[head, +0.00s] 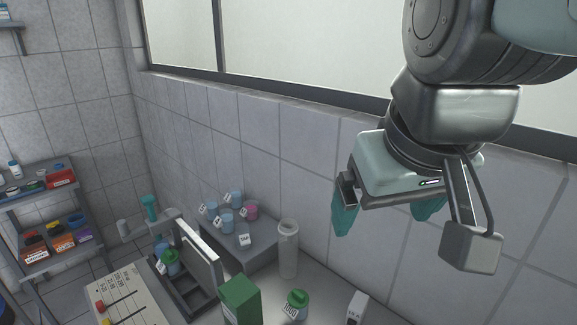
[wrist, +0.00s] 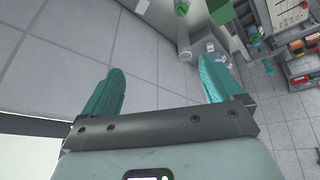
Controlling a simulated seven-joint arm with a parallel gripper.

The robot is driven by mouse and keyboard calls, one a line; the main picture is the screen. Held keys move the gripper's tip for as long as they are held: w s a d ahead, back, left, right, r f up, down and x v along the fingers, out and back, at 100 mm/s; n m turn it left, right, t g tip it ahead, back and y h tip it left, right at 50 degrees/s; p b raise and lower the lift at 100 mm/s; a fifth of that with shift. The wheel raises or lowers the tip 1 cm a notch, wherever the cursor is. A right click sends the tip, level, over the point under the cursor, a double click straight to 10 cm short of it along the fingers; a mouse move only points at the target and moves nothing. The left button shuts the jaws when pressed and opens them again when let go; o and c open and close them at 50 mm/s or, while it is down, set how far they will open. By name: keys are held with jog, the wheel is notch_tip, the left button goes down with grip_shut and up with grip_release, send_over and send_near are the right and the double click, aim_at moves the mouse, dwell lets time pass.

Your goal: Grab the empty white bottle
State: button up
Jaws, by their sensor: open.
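My gripper (head: 386,214) is open and empty, high in front of the tiled wall, with two teal fingers spread apart. The fingers also show in the wrist view (wrist: 161,68), with only wall between them. A tall, pale, translucent cylinder (head: 288,250) stands upright on the bench against the wall, below and left of my gripper. A white box-like container (head: 357,308) with dark marks stands at the bottom edge, below my gripper. A bottle with a green cap (head: 297,303) stands between them. I cannot tell which one is the empty white bottle.
A green carton (head: 240,299) and an upright grey panel (head: 199,255) stand left of the cylinder. Several blue and pink cups and a small white labelled block (head: 244,240) sit on a grey step (head: 262,257). A shelf rack (head: 45,215) is far left. Air around my gripper is clear.

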jog(key=w+a+n+g, duration=0.15)
jog(key=w+n, duration=0.25)
jog(key=w, duration=0.7)
jog(key=n+g+y, duration=0.2)
jog(key=n+g, duration=0.1)
jog(key=n, duration=0.7)
send_over(292, 219)
jog(key=s, duration=0.3)
notch_tip(292, 219, down, 23)
jog(key=f, duration=0.4)
jog(key=shift+w+a+f, duration=0.1)
jog(key=shift+w+f, duration=0.2)
jog(key=shift+w, duration=0.05)
jog(key=shift+w+a+f, duration=0.1)
jog(key=shift+a+f, duration=0.1)
jog(key=shift+f, duration=0.8)
jog(key=shift+w+a+f, duration=0.1)
jog(key=shift+a+f, duration=0.1)
jog(key=shift+f, duration=0.75)
jog(key=shift+w+a+f, duration=0.1)
jog(key=shift+a+f, duration=0.1)
jog(key=shift+f, duration=0.8)
jog(key=shift+c, duration=0.3)
jog(key=c, duration=1.2)
jog(key=shift+r, duration=0.1)
jog(key=shift+c, duration=0.2)
